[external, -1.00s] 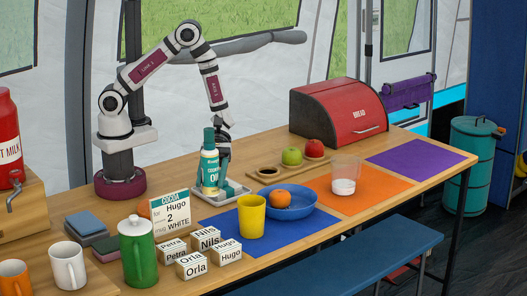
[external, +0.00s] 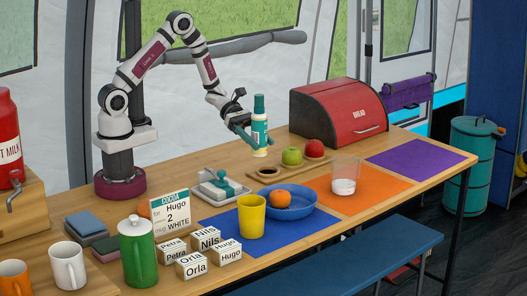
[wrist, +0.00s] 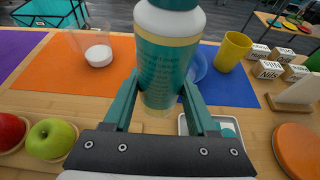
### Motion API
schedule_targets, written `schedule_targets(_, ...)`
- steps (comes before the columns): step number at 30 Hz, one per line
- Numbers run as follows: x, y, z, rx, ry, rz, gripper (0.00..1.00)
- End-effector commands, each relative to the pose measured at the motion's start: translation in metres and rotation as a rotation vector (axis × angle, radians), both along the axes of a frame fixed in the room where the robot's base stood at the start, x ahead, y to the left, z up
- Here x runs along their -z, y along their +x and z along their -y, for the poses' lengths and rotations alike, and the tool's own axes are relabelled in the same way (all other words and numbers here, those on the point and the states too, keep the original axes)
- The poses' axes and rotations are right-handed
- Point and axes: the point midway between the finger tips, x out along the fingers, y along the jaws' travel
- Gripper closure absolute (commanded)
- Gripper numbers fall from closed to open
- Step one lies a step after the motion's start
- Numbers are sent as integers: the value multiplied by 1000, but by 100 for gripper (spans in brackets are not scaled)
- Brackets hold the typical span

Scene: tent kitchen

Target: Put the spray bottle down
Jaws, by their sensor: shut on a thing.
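The spray bottle (external: 259,127), teal and white with a teal top, is upright in my gripper (external: 256,141). In the external view it is in front of the red bread box, above or near the left end of the wooden holder. I cannot tell how far its base is from the table. In the wrist view the bottle (wrist: 168,60) fills the middle between the two teal fingers, and its top is out of frame. A grey-white tray (external: 222,190) with a teal-handled item sits to the left on the table.
A wooden holder (external: 268,176) carries a green apple (external: 292,156) and a red apple (external: 314,148). Nearby are a blue bowl (external: 305,211) with an orange, a yellow cup (external: 251,216), a clear cup (external: 345,175) and the red bread box (external: 338,112). The purple mat (external: 422,156) is bare.

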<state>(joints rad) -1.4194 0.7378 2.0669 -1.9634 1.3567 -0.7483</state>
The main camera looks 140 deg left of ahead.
Motion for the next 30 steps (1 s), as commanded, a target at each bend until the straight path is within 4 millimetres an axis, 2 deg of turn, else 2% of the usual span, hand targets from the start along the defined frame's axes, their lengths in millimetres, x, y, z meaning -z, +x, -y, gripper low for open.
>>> schedule_targets(3,24,-20,-33,-2,0,0,100)
schedule_targets(6,40,-34,-55,-1,0,0,100)
schedule_targets(9,49,-42,-69,2,0,0,100)
schedule_targets(11,55,-45,-73,3,0,0,100)
schedule_targets(15,83,-46,-73,5,-3,-1,100)
schedule_targets(17,90,-46,-73,4,-3,-1,100)
schedule_targets(27,95,-45,-73,5,0,-1,100)
schedule_targets(28,96,-45,-73,5,-1,-2,41)
schedule_targets(30,95,-45,-73,5,-1,-2,28)
